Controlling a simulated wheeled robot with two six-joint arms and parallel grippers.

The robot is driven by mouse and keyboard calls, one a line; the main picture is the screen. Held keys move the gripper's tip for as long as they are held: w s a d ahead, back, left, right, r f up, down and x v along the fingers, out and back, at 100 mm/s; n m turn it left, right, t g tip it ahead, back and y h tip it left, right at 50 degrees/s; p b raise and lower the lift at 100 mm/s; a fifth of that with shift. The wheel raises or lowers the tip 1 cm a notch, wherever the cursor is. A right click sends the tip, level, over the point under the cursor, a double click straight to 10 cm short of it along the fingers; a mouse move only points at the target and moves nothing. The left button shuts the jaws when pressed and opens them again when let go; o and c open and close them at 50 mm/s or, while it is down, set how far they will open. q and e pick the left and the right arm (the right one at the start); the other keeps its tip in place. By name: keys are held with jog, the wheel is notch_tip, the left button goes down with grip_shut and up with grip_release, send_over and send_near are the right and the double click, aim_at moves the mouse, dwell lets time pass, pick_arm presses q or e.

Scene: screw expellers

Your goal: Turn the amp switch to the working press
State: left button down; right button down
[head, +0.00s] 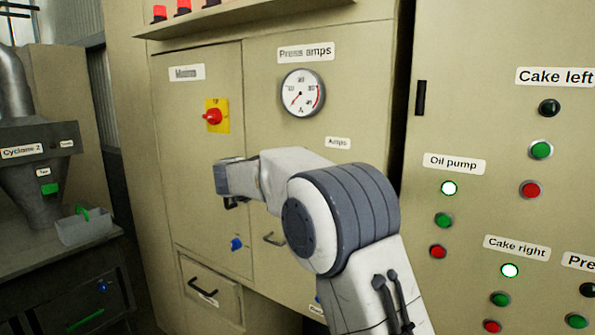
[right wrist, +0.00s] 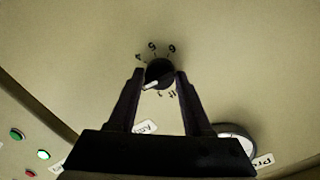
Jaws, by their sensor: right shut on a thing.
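The amp switch (right wrist: 159,73) is a round black knob with a white pointer, seen in the right wrist view. Marks ring it; some above look like 5 and 6, the others are too small to read surely. The pointer slants to the lower left in that view. My right gripper (right wrist: 160,77) is shut on the knob, one finger on each side. In the head view my right arm hides the knob and the fingertips below the Amps label (head: 337,143). The Press amps gauge (head: 302,94) has its needle toward the lower left. My left gripper is not in view.
A red switch on a yellow plate (head: 215,116) is on the left cabinet door. A blue knob (head: 236,244) and a drawer (head: 207,293) are lower. The right panel carries an Oil pump lamp (head: 449,188) and several buttons. A Cyclone 2 machine (head: 38,160) stands at left.

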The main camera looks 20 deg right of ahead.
jog(key=shift+f+m+t+h+b, duration=0.1)
jog(key=shift+m+t+h+b, duration=0.25)
jog(key=shift+m+b, duration=3.7)
jog(key=shift+f+m+t+h+b, duration=0.1)
jog(key=shift+m+t+b, duration=0.4)
jog(key=shift+m+b, duration=3.6)
jog(key=shift+m+t+h+b, duration=0.35)
jog(key=shift+m+b, duration=2.15)
jog(key=shift+m, duration=3.05)
jog(key=shift+c, duration=1.8)
grip_release()
